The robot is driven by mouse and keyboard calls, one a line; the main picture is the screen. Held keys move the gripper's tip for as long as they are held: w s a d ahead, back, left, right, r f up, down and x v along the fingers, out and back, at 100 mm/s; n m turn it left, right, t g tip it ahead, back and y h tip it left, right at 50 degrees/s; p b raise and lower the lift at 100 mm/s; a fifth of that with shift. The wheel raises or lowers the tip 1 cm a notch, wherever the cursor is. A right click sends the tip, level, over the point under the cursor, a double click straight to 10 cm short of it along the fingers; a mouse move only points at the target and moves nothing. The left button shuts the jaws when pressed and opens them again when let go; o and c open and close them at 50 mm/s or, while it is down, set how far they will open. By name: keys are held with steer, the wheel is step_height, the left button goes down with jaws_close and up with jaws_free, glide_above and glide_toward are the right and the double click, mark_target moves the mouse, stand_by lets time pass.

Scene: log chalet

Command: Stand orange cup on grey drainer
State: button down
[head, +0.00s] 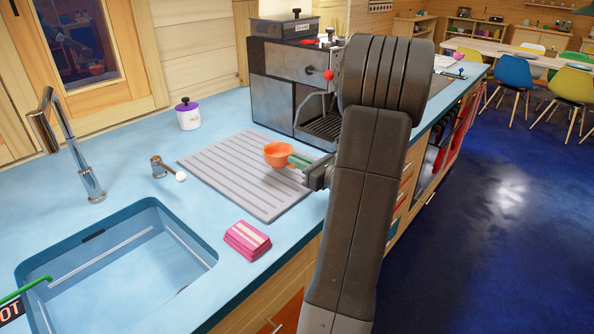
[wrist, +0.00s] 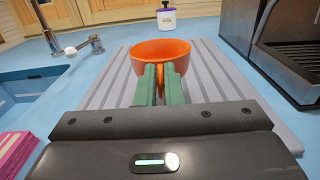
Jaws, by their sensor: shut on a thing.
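The orange cup (head: 277,154) is upright over the grey drainer (head: 225,165), a ribbed flat board on the blue counter. My gripper (head: 297,160) reaches in from the right. In the wrist view, the green fingers of my gripper (wrist: 160,82) are shut on the handle of the orange cup (wrist: 160,57), on the near side. The grey drainer (wrist: 105,90) spreads out below and around the cup in that view. The cup's base is partly hidden by the fingers, and I cannot tell whether it touches the drainer.
A coffee machine (head: 285,85) stands behind the drainer. A white jar with a purple lid (head: 188,117) is at the back left.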

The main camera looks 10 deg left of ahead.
steer(key=shift+f, duration=1.45)
steer(key=shift+f+b, duration=0.25)
steer(key=shift+b, duration=0.05)
steer(key=c, duration=1.6)
jaws_free()
steer(key=shift+r, duration=0.1)
steer(key=shift+o, duration=0.2)
steer(key=shift+r, duration=0.1)
steer(key=shift+r+p, duration=0.15)
steer(key=shift+p, duration=0.15)
steer(key=b+v, duration=0.1)
steer(key=v, duration=1.1)
